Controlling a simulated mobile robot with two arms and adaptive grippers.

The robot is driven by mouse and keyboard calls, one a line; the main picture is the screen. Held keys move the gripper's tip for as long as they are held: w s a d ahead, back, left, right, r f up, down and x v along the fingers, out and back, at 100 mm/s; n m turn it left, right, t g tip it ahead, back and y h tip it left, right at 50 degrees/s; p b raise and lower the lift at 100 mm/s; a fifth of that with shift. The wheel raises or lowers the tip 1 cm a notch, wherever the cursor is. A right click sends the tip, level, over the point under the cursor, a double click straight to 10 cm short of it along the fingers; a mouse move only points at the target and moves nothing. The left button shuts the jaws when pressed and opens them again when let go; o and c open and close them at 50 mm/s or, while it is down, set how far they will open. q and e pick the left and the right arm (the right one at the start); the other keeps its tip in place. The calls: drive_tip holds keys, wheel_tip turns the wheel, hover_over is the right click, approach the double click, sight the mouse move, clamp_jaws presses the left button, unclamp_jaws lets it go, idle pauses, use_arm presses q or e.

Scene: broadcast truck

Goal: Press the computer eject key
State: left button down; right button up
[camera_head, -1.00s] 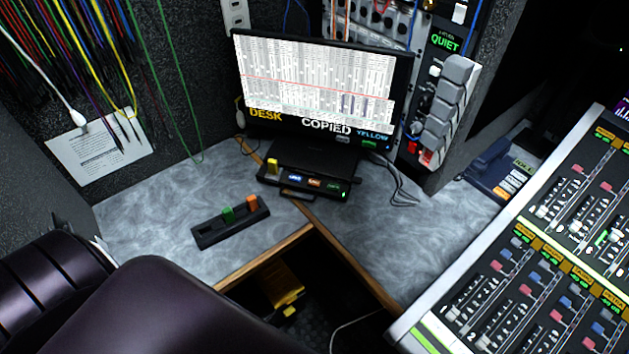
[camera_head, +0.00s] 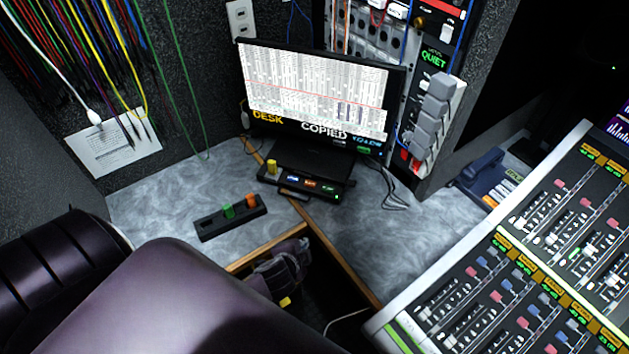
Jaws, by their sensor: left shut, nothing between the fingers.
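The computer (camera_head: 300,160) is a low black unit under the screen on the corner desk. Its front panel (camera_head: 310,184) carries small blue, orange and green lit labels, too small to read. I cannot tell which one is the eject key. A yellow stick (camera_head: 272,167) stands up at the panel's left end. My left gripper (camera_head: 284,264) is shut and empty. It shows at the desk's front edge, below and in front of the computer, apart from it. My right gripper is not in view.
The screen (camera_head: 318,92) stands behind the computer. A black holder (camera_head: 215,227) with green and orange sticks lies on the left desk. A mixing console (camera_head: 500,290) fills the lower right. The desk's wooden edge (camera_head: 345,268) borders a dark gap. Cables lie right of the computer.

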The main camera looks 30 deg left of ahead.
use_arm(q)
drive_tip(key=w+d+r+m+t+h+p, duration=0.1)
drive_tip(key=w+d+r+m+t+h, duration=0.25)
drive_tip(key=w+r+m, duration=0.7)
drive_tip(key=w+d+r+m+t+h+p, duration=0.1)
drive_tip(key=w+d+r+m+t+h, duration=0.15)
drive_tip(key=w+r+m+h, duration=0.75)
drive_tip(key=s+a+f+m+g+y, duration=0.1)
drive_tip(key=s+a+m+g+y, duration=0.1)
drive_tip(key=a+m, duration=0.5)
drive_tip(key=s+a+f+m+g+y, duration=0.1)
drive_tip(key=s+a+m+g+y, duration=0.1)
drive_tip(key=a+m+y, duration=0.4)
drive_tip(key=a+m+g, duration=0.1)
drive_tip(key=m, duration=0.4)
drive_tip(key=shift+s+a+f+g+p, duration=0.25)
drive_tip(key=shift+f+g+p, duration=0.1)
drive_tip(key=shift+g+p, duration=0.05)
drive_tip(key=shift+f+m, duration=0.1)
drive_tip(key=shift+m, duration=0.15)
